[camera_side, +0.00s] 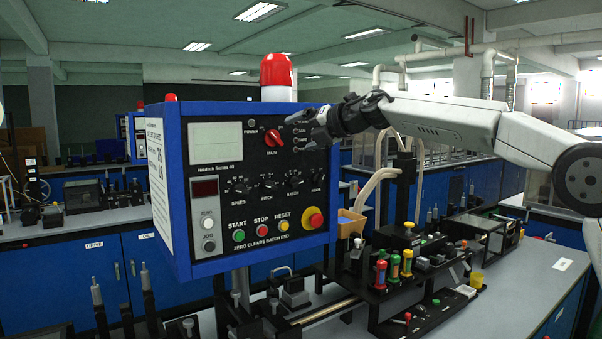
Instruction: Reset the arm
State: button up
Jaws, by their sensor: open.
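My gripper (318,137) is dark with pale fingertips and hangs in the air in front of the right part of the control box's face. Its jaws are open and appear empty. My white arm reaches in from the right edge, roughly level. The blue control box (262,180) has a dark panel with a red rotary switch (274,137), several black knobs, and green, red and yellow buttons along the bottom. I cannot tell whether a fingertip touches the panel. Part of the panel's upper right is hidden behind the gripper.
A red beacon (277,72) stands on the control box. Below my arm, the grey bench (520,258) carries a black rack (395,292) with several colored-handled tools, an orange bin (351,223) and a black upright post (404,195).

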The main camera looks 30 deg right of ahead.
jog(key=s+d+f+m+g+h, duration=0.1)
jog(key=s+d+f+m+h, duration=0.1)
jog(key=s+f+m, duration=0.7)
jog(key=s+d+f+m+g+h, duration=0.25)
jog(key=f+m, duration=0.75)
jog(key=f, duration=0.6)
jog(key=s+f+m+g, duration=0.4)
jog(key=s+f, duration=0.5)
jog(key=s, duration=0.3)
jog(key=s+a+f+m+g, duration=0.1)
jog(key=s+f+m+g, duration=0.3)
jog(key=s+f, duration=0.5)
jog(key=s+m, duration=0.2)
jog(key=s, duration=0.1)
jog(key=shift+s, duration=0.4)
jog(key=shift+a, duration=0.1)
